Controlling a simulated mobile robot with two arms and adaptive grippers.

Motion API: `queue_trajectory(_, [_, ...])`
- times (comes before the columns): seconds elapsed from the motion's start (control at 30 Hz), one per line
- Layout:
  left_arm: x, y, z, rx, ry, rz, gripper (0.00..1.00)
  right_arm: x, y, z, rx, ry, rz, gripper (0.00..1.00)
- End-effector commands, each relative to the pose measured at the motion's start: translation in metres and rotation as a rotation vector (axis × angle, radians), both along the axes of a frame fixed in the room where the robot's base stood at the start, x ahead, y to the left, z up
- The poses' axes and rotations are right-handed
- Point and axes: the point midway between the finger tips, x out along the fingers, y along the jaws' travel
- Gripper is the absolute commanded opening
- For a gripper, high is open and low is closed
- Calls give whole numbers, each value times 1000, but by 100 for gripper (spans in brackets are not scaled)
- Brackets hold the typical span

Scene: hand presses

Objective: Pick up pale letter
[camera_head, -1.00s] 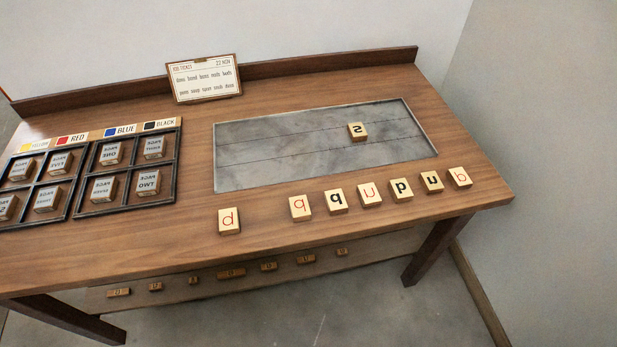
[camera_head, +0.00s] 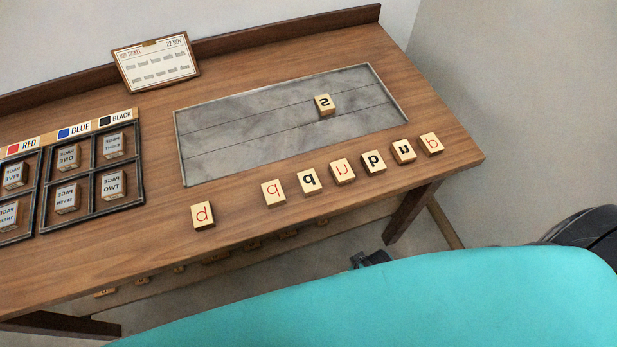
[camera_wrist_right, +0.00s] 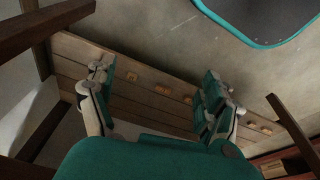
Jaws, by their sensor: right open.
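Several pale wooden letter tiles lie in a row along the table's front edge in the head view: red ones such as the left tile (camera_head: 203,215), and black ones such as the p tile (camera_head: 373,162). I cannot tell which one is the pale letter. Another pale tile (camera_head: 324,104) lies on the grey metal plate (camera_head: 225,140). More small tiles, such as this tile (camera_wrist_right: 162,90), lie on the low plank shelf (camera_wrist_right: 85,50) in the right wrist view. My right gripper (camera_wrist_right: 155,85) is open and empty, its fingers spread over that shelf. My left gripper is not in view.
The wooden table (camera_head: 110,250) has dark divided trays (camera_head: 92,205) with page blocks at left and a ticket card (camera_head: 155,63) at the back. Table legs (camera_head: 408,215) frame the low shelf. My teal arm covers the lower right of the head view.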

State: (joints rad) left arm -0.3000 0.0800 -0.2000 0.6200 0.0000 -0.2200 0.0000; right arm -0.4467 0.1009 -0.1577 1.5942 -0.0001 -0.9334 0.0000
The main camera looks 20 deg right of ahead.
Motion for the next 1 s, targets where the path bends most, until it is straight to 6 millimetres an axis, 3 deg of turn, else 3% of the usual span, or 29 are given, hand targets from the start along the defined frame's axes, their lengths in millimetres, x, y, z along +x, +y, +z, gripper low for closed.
queue_trajectory(0.03, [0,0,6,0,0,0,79,10,1,32,3,-19,-2,85])
queue_trajectory(0.1, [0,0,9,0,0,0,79,18,2,66,4,-32,-4,85])
queue_trajectory(0.47, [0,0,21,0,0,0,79,37,13,201,28,-94,26,85])
queue_trajectory(0.6, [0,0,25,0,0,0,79,54,37,259,78,-145,126,85])
queue_trajectory(0.7, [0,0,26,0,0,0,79,68,63,283,119,-174,245,85])
queue_trajectory(1.0, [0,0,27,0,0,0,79,106,128,320,176,-223,628,85])
